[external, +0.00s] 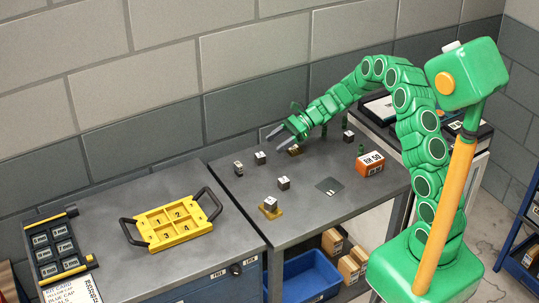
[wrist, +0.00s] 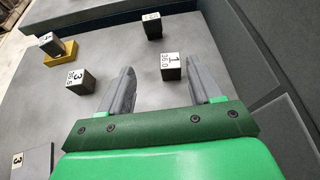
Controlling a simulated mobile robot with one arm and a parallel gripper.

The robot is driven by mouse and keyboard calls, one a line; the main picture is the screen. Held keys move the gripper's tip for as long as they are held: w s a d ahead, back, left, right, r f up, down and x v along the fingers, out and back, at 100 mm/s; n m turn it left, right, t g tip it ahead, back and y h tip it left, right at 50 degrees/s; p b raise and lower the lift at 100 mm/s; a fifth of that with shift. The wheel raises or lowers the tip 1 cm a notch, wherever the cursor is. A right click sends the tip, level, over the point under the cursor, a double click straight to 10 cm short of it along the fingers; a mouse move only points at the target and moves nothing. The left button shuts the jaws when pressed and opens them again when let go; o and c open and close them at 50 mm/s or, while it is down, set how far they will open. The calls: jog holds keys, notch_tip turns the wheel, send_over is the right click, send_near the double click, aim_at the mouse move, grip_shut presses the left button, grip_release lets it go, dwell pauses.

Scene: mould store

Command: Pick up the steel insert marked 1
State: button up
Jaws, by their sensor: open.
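The steel insert marked 1 (wrist: 172,66) is a small block with a white top label reading 1 and 26.0. It stands upright on the grey bench, just ahead of and between the fingertip lines of my gripper (wrist: 160,68), closer to the right finger. In the external view, the block I take to be this insert (external: 260,158) stands left of and below my gripper (external: 270,140). My gripper is open and empty, apart from the insert. No contact shows.
A block marked 3 (wrist: 80,82), a block on a yellow base (wrist: 52,48) and another small block (wrist: 152,27) stand nearby. A dark plate (external: 330,187) and an orange box (external: 370,163) are to the right. A yellow numbered tray (external: 181,239) is on the left bench.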

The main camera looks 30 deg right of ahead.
aim_at(263, 154)
jog(key=shift+w+d+f+m, duration=0.25)
jog(key=shift+w+f+m, duration=0.35)
jog(key=shift+w+f, duration=0.35)
jog(key=shift+s+x, duration=0.15)
jog(key=shift+x, duration=1.8)
jog(key=shift+s+x, duration=0.1)
jog(key=shift+x, duration=1.8)
jog(key=shift+f, duration=0.1)
jog(key=shift+c, duration=0.2)
grip_shut()
